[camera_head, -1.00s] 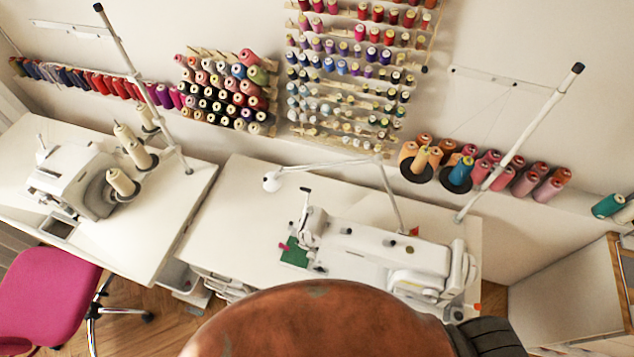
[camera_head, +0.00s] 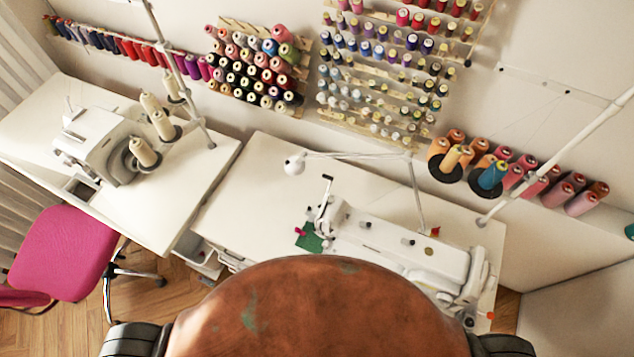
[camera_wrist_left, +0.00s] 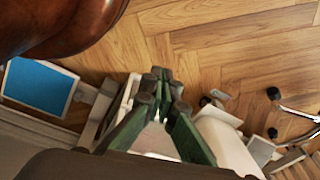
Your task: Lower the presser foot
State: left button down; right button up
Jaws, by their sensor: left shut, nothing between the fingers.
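The white sewing machine (camera_head: 400,242) stands on the middle table, its needle end toward the left. A thin upright arm with a dark tip (camera_head: 326,184) rises at that end. A green piece of cloth (camera_head: 308,238) lies under or beside the needle end, with a small magenta item (camera_head: 299,231) at its edge. The presser foot and its lever are too small to make out. My right gripper is not in view.
A second machine (camera_head: 105,145) stands on the left table (camera_head: 178,205), with cream thread cones beside it. A pink chair (camera_head: 65,250) stands in front of it. A lamp (camera_head: 295,164) and thread stand (camera_head: 560,145) rise behind the main machine. The middle tabletop (camera_head: 250,195) is mostly clear.

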pick_arm(q)
jog(key=w+a+r+m+t+y+b, duration=0.15)
jog(key=w+r+t, duration=0.25)
jog(key=w+r, duration=1.15)
jog(key=w+a+r+m+t, duration=0.15)
jog(key=w+r+t, duration=0.5)
jog(key=r, duration=1.55)
jog(key=w+a+r+m+t+y, duration=0.1)
jog(key=w+a+r+t, duration=0.15)
jog(key=w+r, duration=1.35)
jog(key=w+d+r+m+t+h, duration=0.2)
jog(key=d+r+m+t+h, duration=0.1)
jog(key=d+r+m+h, duration=0.95)
jog(key=s+d+f+m+g+h, duration=0.3)
jog(key=s+d+m+g, duration=0.1)
jog(key=d+m+g, duration=0.1)
jog(key=s+d+f+m+g+h, duration=0.3)
jog(key=d+m+g, duration=0.3)
jog(key=d, duration=0.3)
jog(key=shift+s+d+f+m, duration=0.3)
jog(key=shift+s+f+m, duration=0.45)
jog(key=shift+s+f, duration=0.05)
